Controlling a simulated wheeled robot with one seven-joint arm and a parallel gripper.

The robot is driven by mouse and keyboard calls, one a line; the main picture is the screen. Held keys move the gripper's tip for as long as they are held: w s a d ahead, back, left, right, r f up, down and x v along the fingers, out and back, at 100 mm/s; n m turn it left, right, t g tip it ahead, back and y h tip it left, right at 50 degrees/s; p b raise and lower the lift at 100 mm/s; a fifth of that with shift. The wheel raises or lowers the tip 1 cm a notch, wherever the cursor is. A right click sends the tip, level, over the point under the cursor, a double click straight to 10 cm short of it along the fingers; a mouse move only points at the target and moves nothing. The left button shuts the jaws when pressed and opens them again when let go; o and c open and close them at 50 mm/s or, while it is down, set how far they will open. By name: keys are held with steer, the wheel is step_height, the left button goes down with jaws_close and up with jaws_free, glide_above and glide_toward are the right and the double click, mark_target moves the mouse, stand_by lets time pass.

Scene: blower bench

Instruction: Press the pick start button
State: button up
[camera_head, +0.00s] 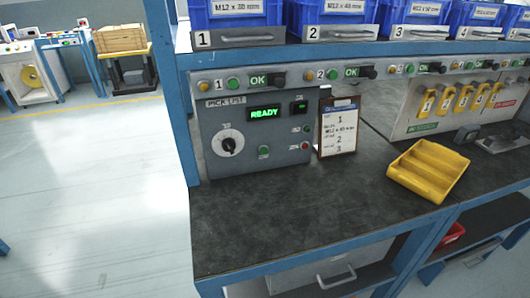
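A grey control panel marked PICK LIST (262,172) stands at the back left of the dark bench top. Its green display (264,113) reads READY. A black rotary knob (229,145) sits at its left. A green round button (264,151) is at its lower middle and a red button (305,146) at its lower right. The small labels beside these buttons are too small to read, so I cannot tell by text which is the pick start button. My gripper is not in view.
A clipboard (338,128) stands just right of the panel. A yellow tray (428,170) lies farther right on the bench top (290,221). Blue bins (331,14) fill the shelf above. The rail below the shelf carries more green buttons (233,83). Clear floor lies left.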

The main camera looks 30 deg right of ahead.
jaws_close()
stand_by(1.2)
